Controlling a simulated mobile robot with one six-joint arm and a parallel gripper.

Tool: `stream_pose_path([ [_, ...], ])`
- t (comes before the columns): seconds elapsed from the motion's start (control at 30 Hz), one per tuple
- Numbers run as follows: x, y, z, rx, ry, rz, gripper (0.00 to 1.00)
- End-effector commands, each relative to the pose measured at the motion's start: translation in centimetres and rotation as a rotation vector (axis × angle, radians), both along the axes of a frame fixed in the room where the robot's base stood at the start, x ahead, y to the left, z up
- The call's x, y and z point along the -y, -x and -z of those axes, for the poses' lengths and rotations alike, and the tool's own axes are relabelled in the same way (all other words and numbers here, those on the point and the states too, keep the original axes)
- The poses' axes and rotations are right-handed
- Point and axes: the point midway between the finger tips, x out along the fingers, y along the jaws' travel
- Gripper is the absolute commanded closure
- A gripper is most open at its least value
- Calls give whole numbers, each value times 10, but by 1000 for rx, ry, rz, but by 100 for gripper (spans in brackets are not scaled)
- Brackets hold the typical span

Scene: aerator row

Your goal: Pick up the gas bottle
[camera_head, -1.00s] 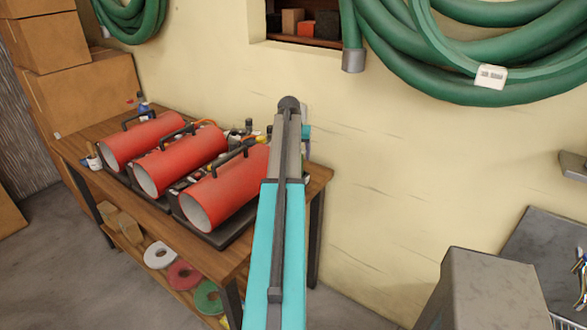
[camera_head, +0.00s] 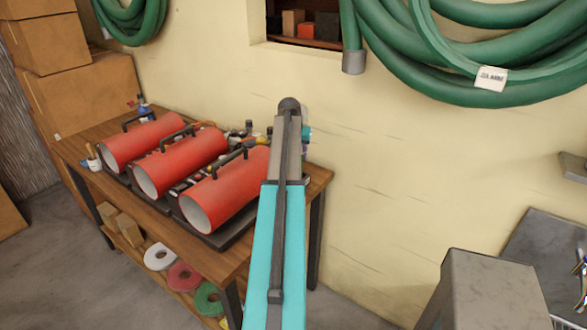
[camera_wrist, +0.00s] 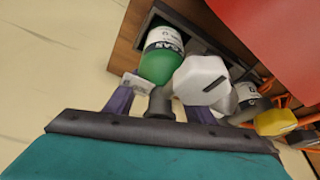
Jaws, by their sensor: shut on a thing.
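The gas bottle (camera_wrist: 163,60) shows in the wrist view as a green cylinder with a white and black label. A dark grey neck (camera_wrist: 160,103) points back toward my gripper. My gripper (camera_wrist: 162,92) has its purple fingers on either side of this end and is shut on the bottle. Whether the bottle's far end touches the surface below cannot be told. In the head view my arm hides the bottle and most of the gripper at the bench's right end.
A white container (camera_wrist: 202,80) stands close against the bottle, with a yellow-topped item (camera_wrist: 275,122) further right. Several red cylindrical heaters (camera_head: 225,190) lie along the wooden bench (camera_head: 318,178). The wall (camera_head: 400,160) is close behind; a grey cabinet (camera_head: 490,290) stands at right.

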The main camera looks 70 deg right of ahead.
Motion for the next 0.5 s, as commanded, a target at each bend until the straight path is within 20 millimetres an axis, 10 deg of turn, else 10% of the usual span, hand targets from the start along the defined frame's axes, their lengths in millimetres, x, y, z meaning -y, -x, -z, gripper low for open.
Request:
stream_pose_path([
  [0.5, 2, 0, -18, 2, 5, 1, 100],
])
